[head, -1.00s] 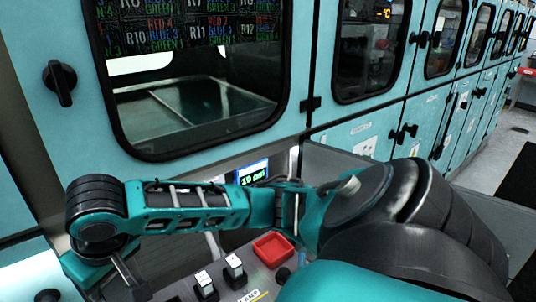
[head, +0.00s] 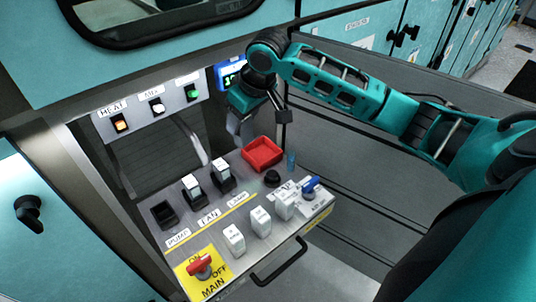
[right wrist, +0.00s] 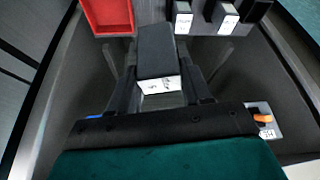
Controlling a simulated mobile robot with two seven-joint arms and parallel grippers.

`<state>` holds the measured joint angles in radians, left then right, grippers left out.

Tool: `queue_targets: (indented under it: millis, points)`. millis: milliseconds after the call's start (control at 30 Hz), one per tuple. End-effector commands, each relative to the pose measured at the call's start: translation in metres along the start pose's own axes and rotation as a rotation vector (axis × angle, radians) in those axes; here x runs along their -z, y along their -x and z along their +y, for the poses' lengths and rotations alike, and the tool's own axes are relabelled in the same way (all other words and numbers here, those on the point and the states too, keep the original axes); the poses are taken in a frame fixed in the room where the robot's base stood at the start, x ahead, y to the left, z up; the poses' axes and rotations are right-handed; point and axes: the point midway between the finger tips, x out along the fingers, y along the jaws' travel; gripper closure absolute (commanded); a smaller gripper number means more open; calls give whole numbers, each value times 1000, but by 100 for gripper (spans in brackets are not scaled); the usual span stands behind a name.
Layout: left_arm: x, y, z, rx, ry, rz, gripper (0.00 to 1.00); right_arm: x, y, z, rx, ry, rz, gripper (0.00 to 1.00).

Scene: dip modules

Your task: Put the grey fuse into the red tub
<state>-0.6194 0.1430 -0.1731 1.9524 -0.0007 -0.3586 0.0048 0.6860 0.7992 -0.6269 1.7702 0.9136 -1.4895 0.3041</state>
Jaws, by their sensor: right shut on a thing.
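The grey fuse (right wrist: 158,52), dark with a white label on its end, is between the fingers of my right gripper (right wrist: 158,78) in the right wrist view. In the head view my right gripper (head: 246,118) is shut on it above the panel's back edge, and the fuse (head: 240,130) is partly hidden. The red tub (head: 263,154) is a shallow square tray on the panel, just right of and below the gripper. It also shows at the top left of the right wrist view (right wrist: 108,16), beside the fuse. My left gripper is not in view.
Two fuses (head: 191,186) stand in sockets beside an empty socket (head: 162,213). Several white blocks (head: 260,221) stand nearer the front. A black knob (head: 272,179), a blue-handled switch (head: 311,185) and a red main switch (head: 200,266) also stick up. A blue display (head: 230,76) is behind the gripper.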

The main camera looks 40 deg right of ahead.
Motion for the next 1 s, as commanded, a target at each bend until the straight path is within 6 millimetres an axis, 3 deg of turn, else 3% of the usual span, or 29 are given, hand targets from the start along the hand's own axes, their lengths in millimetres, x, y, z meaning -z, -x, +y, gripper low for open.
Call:
queue_targets:
  millis: [33,200,367,1000]
  points:
    - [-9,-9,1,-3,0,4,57,1,-18,19,11,23,1,83]
    - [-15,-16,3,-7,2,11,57,8,-43,65,48,112,2,83]
    - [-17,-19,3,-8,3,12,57,9,-53,89,64,155,2,83]
    - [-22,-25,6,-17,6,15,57,-20,-123,95,70,170,-3,83]
